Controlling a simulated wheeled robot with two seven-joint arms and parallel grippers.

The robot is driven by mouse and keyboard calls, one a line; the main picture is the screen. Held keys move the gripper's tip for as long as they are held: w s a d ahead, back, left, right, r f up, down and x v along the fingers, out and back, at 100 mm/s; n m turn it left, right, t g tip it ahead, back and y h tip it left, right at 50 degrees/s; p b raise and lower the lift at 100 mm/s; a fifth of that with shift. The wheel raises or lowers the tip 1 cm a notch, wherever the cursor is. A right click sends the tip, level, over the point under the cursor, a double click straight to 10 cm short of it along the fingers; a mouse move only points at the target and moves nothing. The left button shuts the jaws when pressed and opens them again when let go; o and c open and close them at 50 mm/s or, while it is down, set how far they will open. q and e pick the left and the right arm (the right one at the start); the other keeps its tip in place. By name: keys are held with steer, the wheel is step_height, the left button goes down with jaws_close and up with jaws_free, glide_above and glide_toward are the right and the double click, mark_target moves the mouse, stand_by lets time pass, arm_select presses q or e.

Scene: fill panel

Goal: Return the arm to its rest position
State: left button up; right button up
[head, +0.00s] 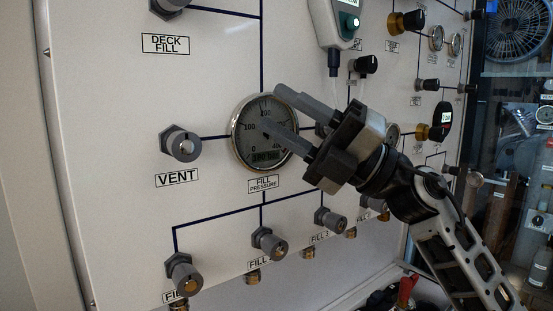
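My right arm (460,255) comes in from the lower right. Its gripper (273,108) is in front of the fill panel (110,100), with its two fingers pointing up and to the left. The fingers are spread apart with nothing between them. They overlap the upper right of the round fill pressure gauge (243,140) in the picture; I cannot tell how far they are from it. The gripper body hides part of the panel right of the gauge. My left gripper is not in view.
The VENT knob (181,144) sticks out left of the gauge. Several fill knobs, one at the lower centre (268,243), line the panel below. A handheld device (340,25) is above the gripper. Glass-fronted shelving with a fan (518,30) stands at right.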

steer(key=d+f+m+t+h+p, duration=0.1)
steer(key=d+f+m+t+h, duration=0.35)
steer(key=f+m, duration=0.6)
steer(key=w+d+f+m+t+h, duration=0.1)
steer(key=d+f+m+t+h, duration=0.1)
steer(key=f+m+t+h, duration=0.65)
steer(key=d+f+m+t+h+p, duration=0.1)
steer(key=d+f+m+t+h, duration=0.25)
steer(key=f+m, duration=0.9)
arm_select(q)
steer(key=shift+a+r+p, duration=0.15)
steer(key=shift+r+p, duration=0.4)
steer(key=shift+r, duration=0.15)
arm_select(e)
steer(key=s+d+f+m+g+h, duration=0.2)
steer(key=s+f+m+g+h, duration=0.2)
steer(key=s+f+g, duration=0.5)
steer(key=s+f+m, duration=0.2)
steer(key=s+f, duration=0.6)
steer(key=f, duration=0.3)
steer(key=shift+s+d, duration=0.2)
steer(key=shift+s, duration=0.15)
